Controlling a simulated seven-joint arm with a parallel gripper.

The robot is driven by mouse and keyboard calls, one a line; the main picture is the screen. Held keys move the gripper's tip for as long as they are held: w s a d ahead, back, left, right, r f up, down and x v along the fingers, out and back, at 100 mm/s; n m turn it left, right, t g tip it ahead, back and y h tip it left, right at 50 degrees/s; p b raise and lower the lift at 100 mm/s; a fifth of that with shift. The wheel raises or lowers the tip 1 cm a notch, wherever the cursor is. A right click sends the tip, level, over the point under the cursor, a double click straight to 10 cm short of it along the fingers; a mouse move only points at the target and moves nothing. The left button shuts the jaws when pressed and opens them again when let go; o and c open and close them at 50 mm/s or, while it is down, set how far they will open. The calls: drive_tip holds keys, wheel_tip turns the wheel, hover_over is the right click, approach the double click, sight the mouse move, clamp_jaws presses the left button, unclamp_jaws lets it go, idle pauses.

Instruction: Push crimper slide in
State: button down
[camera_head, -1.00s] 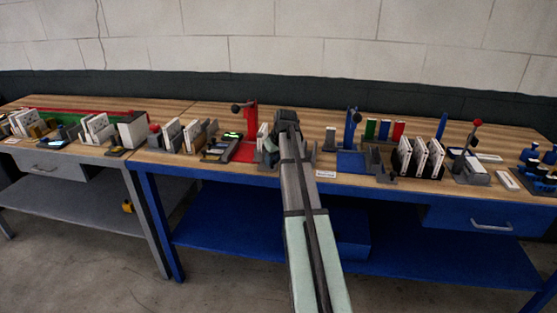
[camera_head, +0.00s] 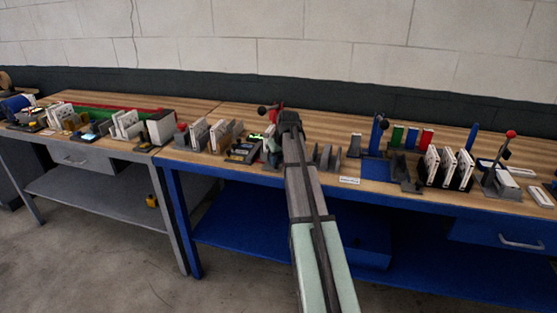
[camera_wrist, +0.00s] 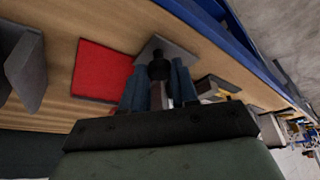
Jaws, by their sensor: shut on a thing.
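The crimper appears to be the red lever press (camera_head: 277,106) on the bench, with a dark knob on its lever. My gripper's wrist and arm cover most of it in the head view. The wrist view shows a flat red base (camera_wrist: 100,72) and a grey plate (camera_wrist: 172,46) beside it. A black round knob (camera_wrist: 158,67) stands between the two blue-grey fingers of my gripper (camera_wrist: 158,88). The gripper is shut on this knobbed piece, probably the slide. Its lower part is hidden between the fingers. I cannot tell how far the slide sits in the crimper.
A blue lever press (camera_head: 377,135) and a rack of white filters (camera_head: 446,166) stand to the right. A dark device with a lit display (camera_head: 243,150) is close on the left. Grey upright plates (camera_wrist: 24,66) stand near the gripper. A white label (camera_head: 349,180) lies on the front edge.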

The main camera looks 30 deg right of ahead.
drive_tip(key=c, duration=0.9)
unclamp_jaws()
drive_tip(key=shift+w+a, duration=0.15)
drive_tip(key=shift+o, duration=0.2)
drive_tip(key=shift+r, duration=0.1)
drive_tip(key=v, duration=1.3)
drive_tip(key=shift+s+r, duration=0.2)
drive_tip(key=shift+r, duration=0.05)
drive_tip(key=s+a+f+g, duration=0.1)
drive_tip(key=s+a+f, duration=0.2)
drive_tip(key=a+f, duration=0.5)
drive_tip(key=s+a+f+g, duration=0.15)
drive_tip(key=a+f, duration=0.35)
drive_tip(key=f, duration=0.7)
drive_tip(key=s+a+f, duration=0.3)
drive_tip(key=a+f, duration=0.3)
drive_tip(key=f, duration=0.3)
drive_tip(key=s+a+f+g, duration=0.2)
drive_tip(key=s+a+f, duration=0.9)
drive_tip(key=s+f, duration=0.4)
drive_tip(key=s+f+g, duration=0.3)
drive_tip(key=s+f, duration=0.7)
drive_tip(key=s, duration=0.5)
drive_tip(key=s+f+g, duration=0.3)
drive_tip(key=s+f, duration=0.8)
drive_tip(key=s, duration=0.4)
drive_tip(key=shift+a+g, duration=0.2)
drive_tip(key=shift+g, duration=0.15)
